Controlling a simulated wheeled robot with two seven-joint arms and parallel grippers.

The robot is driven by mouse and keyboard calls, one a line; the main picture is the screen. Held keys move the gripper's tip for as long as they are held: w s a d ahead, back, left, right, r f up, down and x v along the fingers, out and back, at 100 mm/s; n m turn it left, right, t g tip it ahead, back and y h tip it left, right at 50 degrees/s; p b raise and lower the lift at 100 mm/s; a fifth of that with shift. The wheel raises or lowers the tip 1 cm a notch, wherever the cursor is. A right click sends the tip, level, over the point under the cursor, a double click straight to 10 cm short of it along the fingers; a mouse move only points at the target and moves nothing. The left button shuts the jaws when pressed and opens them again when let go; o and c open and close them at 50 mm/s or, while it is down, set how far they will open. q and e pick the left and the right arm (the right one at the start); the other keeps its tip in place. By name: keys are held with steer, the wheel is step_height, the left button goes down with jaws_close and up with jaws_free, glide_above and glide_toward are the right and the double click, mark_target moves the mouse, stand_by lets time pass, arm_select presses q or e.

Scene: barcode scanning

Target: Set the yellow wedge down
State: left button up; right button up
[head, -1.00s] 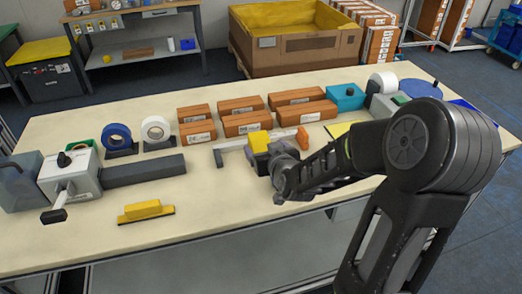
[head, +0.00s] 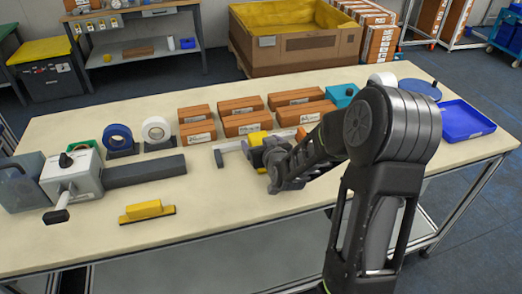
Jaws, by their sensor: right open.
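The yellow wedge (head: 257,138) is at the middle of the table, beside a long grey bar (head: 236,147). My right gripper (head: 264,152) is right at the wedge, on its near side, and is open. Its fingertips are partly hidden, and I cannot tell whether they touch the wedge or whether the wedge rests on the table or on the bar. My left gripper is not in view.
Several brown boxes (head: 242,124) lie behind the wedge. A yellow-topped dark block (head: 147,210) lies at front left, and tape rolls (head: 156,131) stand at left. A blue tray (head: 464,120) sits at the right end. The table's front middle is clear.

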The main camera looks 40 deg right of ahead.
steer(key=shift+c, duration=0.2)
steer(key=c, duration=1.7)
